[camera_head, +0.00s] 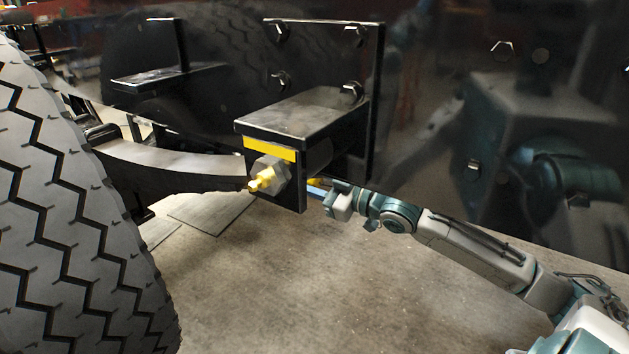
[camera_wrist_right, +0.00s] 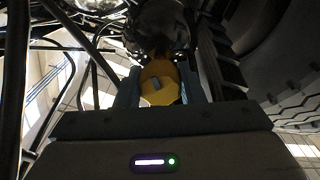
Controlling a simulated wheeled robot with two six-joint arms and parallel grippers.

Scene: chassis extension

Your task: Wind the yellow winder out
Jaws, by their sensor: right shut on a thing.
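The yellow winder (camera_wrist_right: 160,88) shows in the right wrist view as a yellow, faceted piece with a dark slot in its face. It sits between the two fingers of my right gripper (camera_wrist_right: 160,95), which is shut on it. In the head view my right gripper (camera_head: 318,190) reaches in from the right, low behind the black bracket (camera_head: 305,112). Only a sliver of yellow shows there beside the bracket, so most of the winder is hidden. A brass-yellow threaded end (camera_head: 262,183) with a grey hex nut (camera_head: 272,168) sticks out of the bracket's near face. My left gripper is out of view.
A large tyre (camera_head: 75,210) stands at the left. A dark curved beam (camera_head: 165,165) runs from it towards the bracket. A glossy black chassis panel (camera_head: 500,100) with bolts rises behind my right arm. The concrete floor (camera_head: 290,290) below is open.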

